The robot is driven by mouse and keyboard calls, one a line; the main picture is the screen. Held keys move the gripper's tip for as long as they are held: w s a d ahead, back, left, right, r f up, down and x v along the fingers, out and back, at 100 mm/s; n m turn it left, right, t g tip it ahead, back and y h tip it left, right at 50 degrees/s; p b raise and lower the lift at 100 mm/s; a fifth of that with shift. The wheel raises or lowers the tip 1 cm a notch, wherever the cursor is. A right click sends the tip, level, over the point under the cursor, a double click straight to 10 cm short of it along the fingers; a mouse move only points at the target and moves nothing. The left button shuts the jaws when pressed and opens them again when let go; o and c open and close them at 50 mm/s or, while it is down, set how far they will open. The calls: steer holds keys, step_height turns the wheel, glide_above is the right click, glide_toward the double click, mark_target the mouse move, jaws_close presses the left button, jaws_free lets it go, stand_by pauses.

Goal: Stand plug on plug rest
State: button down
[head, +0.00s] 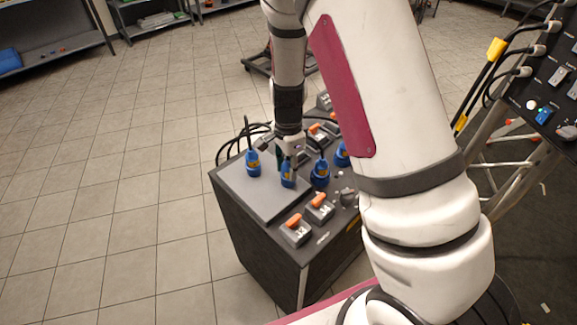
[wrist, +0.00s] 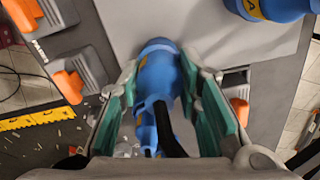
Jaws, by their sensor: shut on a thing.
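My gripper (head: 287,162) is shut on a blue plug (head: 288,179), held over or on the near right part of a flat grey plate (head: 252,196) on top of a dark cabinet. The plate looks like the plug rest. In the wrist view the plug (wrist: 159,70) lies between my teal finger pads, with its dark cable running back toward the wrist. Whether its lower end touches the plate I cannot tell. A second blue plug (head: 253,163) stands upright on the plate's far left part; it also shows in the wrist view (wrist: 270,8), with a yellow band.
More blue plugs (head: 320,174) stand to the right, close to my gripper. Grey blocks with orange levers (head: 295,229) line the cabinet's near right side. Black cables (head: 232,143) loop behind the cabinet. A dark panel with plugged cables (head: 556,85) stands at right. The floor at left is clear.

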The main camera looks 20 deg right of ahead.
steer(key=shift+f, duration=0.15)
steer(key=c, duration=1.2)
jaws_free()
